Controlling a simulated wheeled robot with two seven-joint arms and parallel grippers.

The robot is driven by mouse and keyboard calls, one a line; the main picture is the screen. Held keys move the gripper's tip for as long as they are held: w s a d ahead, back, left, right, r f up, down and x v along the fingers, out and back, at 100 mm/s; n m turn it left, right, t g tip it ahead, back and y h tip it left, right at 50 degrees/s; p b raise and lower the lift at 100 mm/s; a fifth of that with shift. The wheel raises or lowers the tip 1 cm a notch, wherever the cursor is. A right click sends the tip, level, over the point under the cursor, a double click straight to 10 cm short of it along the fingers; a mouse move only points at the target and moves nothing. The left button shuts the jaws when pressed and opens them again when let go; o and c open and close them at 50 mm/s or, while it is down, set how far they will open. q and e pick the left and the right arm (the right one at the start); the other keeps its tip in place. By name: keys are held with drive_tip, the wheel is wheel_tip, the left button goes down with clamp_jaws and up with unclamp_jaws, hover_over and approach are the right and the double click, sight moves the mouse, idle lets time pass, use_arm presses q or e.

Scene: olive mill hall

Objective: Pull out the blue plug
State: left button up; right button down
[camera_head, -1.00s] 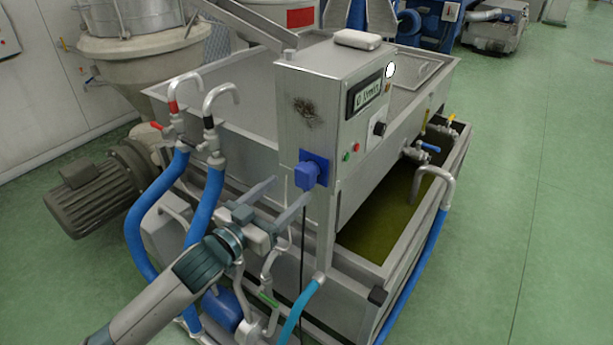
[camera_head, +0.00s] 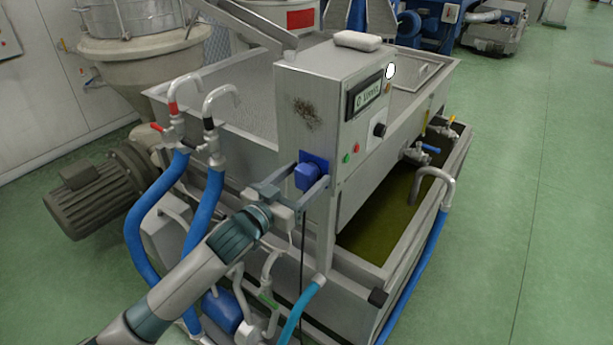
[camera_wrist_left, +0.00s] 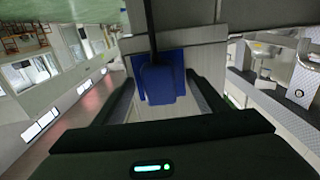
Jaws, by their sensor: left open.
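The blue plug (camera_head: 306,177) sits in a blue socket plate (camera_head: 319,160) on the side of the steel control box (camera_head: 303,115). A black cable hangs down from it. My left gripper (camera_head: 296,182) is open at the plug, with one finger on each side of it. In the left wrist view the plug (camera_wrist_left: 157,83) lies between the two fingers (camera_wrist_left: 162,98), with visible gaps beside it. My right gripper is not in view.
Blue hoses (camera_head: 147,215) with metal valves stand left of the box. A motor (camera_head: 95,200) lies on the floor at left. A tank of greenish liquid (camera_head: 385,225) is at right. A light block (camera_head: 357,40) rests on top of the box. Green floor is clear at right.

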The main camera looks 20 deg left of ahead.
sight(301, 180)
use_arm(q)
drive_tip(key=shift+p, duration=0.6)
idle(1.1)
drive_tip(key=shift+c, duration=0.3)
clamp_jaws()
drive_tip(key=shift+s, duration=0.15)
drive_tip(key=shift+p+v, duration=1.2)
drive_tip(key=shift+v, duration=1.7)
